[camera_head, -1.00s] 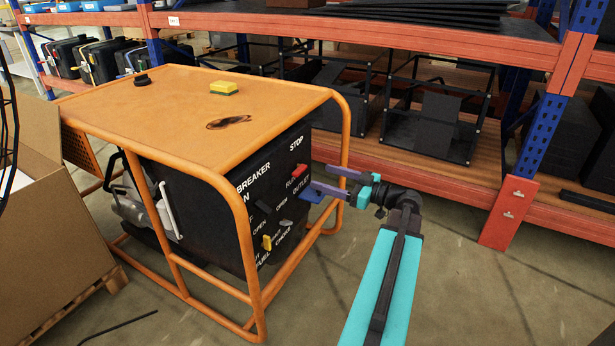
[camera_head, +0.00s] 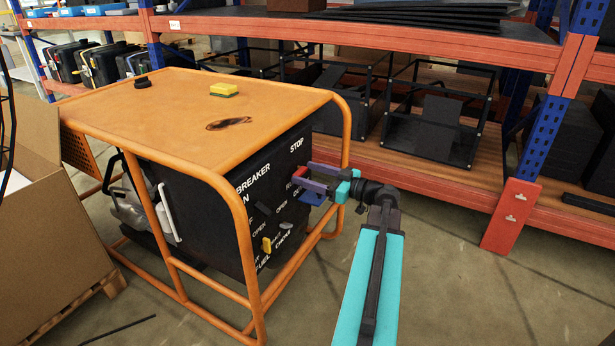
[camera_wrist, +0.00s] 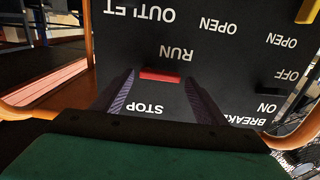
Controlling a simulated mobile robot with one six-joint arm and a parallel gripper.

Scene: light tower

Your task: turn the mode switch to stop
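The mode switch is a red handle (camera_head: 299,172) on the black panel (camera_head: 262,187) of an orange-framed generator. In the wrist view, where the lettering is upside down, the red handle (camera_wrist: 160,76) lies crosswise between the words RUN and STOP, closer to RUN. My gripper (camera_head: 301,173) is open in front of the panel. In the wrist view my gripper's two purple fingers (camera_wrist: 159,78) stand to the left and right of the handle, with a gap on each side. I cannot tell whether the fingertips reach past its front face.
The orange frame tube (camera_head: 345,125) runs close to my gripper. A yellow sponge (camera_head: 223,89) lies on the generator top. Shelving (camera_head: 440,180) stands behind.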

